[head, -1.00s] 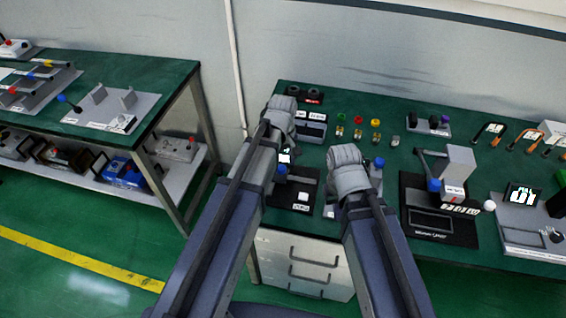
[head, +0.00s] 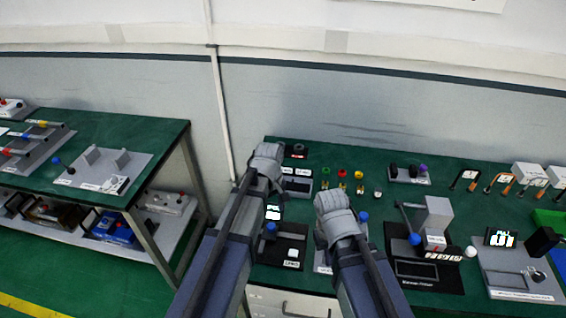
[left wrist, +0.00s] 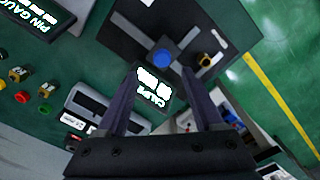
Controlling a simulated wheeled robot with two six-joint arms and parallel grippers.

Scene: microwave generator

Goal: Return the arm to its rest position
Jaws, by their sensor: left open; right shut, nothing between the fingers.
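My left arm reaches over the left end of the right-hand green workbench (head: 455,205) in the head view, ending at the left gripper (head: 266,160). In the left wrist view the left gripper (left wrist: 160,85) has its two dark fingers spread apart, with nothing held between them. A lit caliper display (left wrist: 152,88) shows below and between the fingers. My right arm ends at the right gripper (head: 335,210), to the right of the left one and over the bench's front part. It is shut and empty; its fingertips are mostly hidden by the wrist.
Near the grippers are a dark fixture with a blue knob (left wrist: 162,57) and coloured fittings (head: 342,174). A press with a blue ball (head: 414,240) stands right of my right gripper. Another green bench (head: 150,135) is at the left, with a floor gap between.

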